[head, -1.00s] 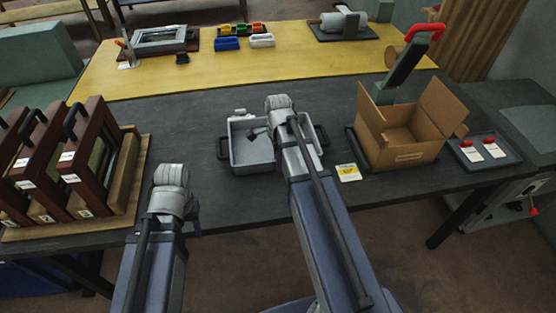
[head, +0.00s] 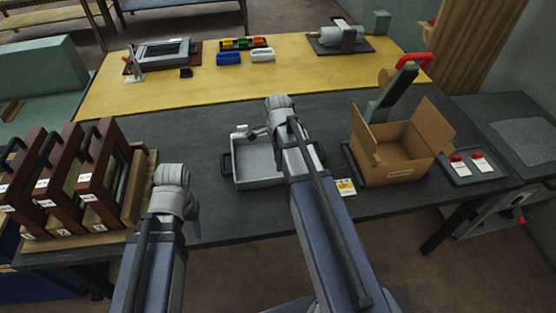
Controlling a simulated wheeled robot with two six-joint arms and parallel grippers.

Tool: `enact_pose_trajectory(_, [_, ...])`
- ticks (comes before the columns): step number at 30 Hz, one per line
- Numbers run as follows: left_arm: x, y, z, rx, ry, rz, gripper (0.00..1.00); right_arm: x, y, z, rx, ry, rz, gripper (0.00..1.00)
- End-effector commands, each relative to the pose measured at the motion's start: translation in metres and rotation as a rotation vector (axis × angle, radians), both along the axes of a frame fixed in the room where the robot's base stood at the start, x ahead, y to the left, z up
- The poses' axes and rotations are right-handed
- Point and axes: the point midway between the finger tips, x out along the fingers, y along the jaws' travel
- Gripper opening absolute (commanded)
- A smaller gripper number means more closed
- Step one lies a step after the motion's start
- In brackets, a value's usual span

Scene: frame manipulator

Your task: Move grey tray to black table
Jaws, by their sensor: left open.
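The grey tray (head: 262,177) with black side handles lies on the black table (head: 205,128), at the middle of its near half. My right arm crosses in front of the tray's right part. My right gripper (head: 256,133) shows only as a small piece over the tray's far side; its fingers are mostly hidden behind the wrist. My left gripper (head: 193,216) is open and empty near the table's front edge, left of the tray and apart from it; only part of its dark finger shows.
Brown frames (head: 75,175) with black handles stand on a wooden base at left. An open cardboard box (head: 395,158) stands right of the tray, with a yellow label (head: 345,187) nearby. A yellow table (head: 200,80) with small coloured bins adjoins behind. Bare black table lies left of the tray.

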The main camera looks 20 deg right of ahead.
Motion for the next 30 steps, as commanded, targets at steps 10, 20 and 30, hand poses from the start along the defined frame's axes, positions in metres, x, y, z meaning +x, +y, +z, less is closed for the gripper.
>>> enact_pose_trajectory(10, [0.0,0.0,0.035,0.0,0.0,0.0,0.5,0.0,0.0,0.035,0.0,0.0,0.0,0.36])
enact_pose_trajectory(20, [0.0,0.0,0.034,0.0,0.0,0.0,0.5,-0.024,0.055,0.034,-0.014,0.018,0.418,0.36])
enact_pose_trajectory(30, [0.0,0.0,0.034,0.0,0.0,0.0,0.5,-0.101,0.169,0.035,-0.042,0.09,1.605,0.36])
